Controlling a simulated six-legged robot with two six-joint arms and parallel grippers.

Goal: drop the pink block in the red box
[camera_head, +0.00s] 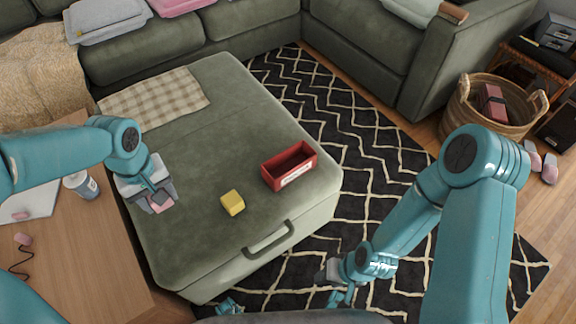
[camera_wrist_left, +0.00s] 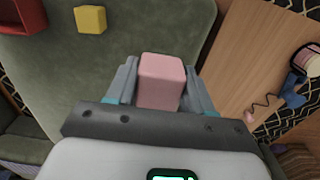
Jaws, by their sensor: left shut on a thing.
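The pink block (camera_head: 160,204) is between the fingers of my left gripper (camera_head: 156,200), over the left part of the green ottoman. The left wrist view shows the block (camera_wrist_left: 161,80) held between both fingers. Whether it touches the ottoman is hard to tell. The red box (camera_head: 307,168) stands open-topped on the ottoman's right side, with a white label on its front. Its corner shows in the wrist view (camera_wrist_left: 30,22) at top left. My right gripper (camera_head: 338,290) hangs low over the rug, far from the box; its fingers are too small to read.
A yellow block (camera_head: 232,203) sits on the ottoman (camera_head: 215,120) between my left gripper and the red box. A checkered cloth (camera_head: 155,102) lies at the back left. A wooden table (camera_head: 85,255) with a cup (camera_head: 80,185) is at the left. The ottoman's middle is clear.

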